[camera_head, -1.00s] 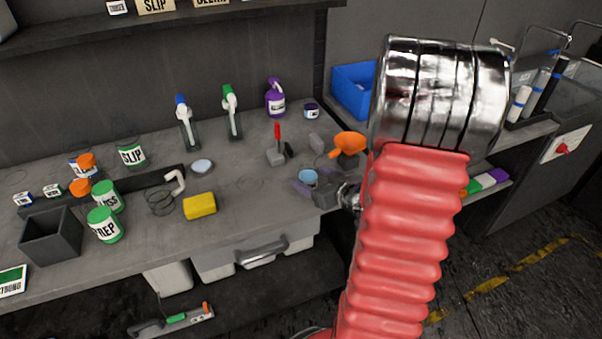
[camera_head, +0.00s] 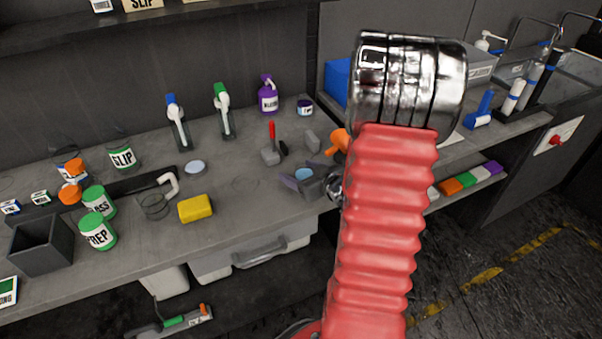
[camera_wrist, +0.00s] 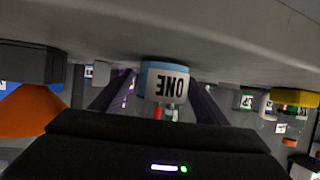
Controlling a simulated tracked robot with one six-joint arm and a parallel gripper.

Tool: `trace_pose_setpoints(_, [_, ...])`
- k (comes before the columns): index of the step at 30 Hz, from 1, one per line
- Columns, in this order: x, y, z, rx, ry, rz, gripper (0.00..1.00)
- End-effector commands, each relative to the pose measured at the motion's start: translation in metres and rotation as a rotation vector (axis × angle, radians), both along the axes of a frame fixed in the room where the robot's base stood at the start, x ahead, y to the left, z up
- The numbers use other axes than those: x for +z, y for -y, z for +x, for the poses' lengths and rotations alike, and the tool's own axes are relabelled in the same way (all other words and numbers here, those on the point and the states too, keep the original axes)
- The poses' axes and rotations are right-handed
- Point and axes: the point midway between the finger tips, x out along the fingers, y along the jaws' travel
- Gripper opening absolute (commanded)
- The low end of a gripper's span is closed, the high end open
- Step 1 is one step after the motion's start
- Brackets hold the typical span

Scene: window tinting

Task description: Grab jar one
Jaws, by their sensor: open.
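Jar one (camera_wrist: 164,82) is a small white jar with a light blue band or lid, and its label reads ONE upside down in the wrist view. It stands between the two dark purple fingers of my open gripper (camera_wrist: 158,90), with a finger on either side; I cannot tell whether either touches it. In the head view the light blue top of jar one (camera_head: 303,174) shows between the jaws of my gripper (camera_head: 303,182) near the bench's front edge. The lower part of the jar is hidden there by the gripper.
An orange funnel (camera_head: 337,142) is close behind the gripper, partly hidden by my arm. A red-handled tool (camera_head: 271,146) stands behind left. A yellow sponge (camera_head: 196,208) lies left, past bare bench. PREP (camera_head: 98,232) and other labelled jars stand farther left.

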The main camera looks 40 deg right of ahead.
Motion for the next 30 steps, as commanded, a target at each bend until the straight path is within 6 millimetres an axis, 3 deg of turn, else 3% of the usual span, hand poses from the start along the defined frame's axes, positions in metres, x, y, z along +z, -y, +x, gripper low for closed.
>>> trace_pose_setpoints(14, [0.0002,-0.0020,0.0011,0.004,0.000,0.000,0.68])
trace_pose_setpoints(30, [0.0001,-0.0029,0.0015,0.005,0.000,0.000,0.30])
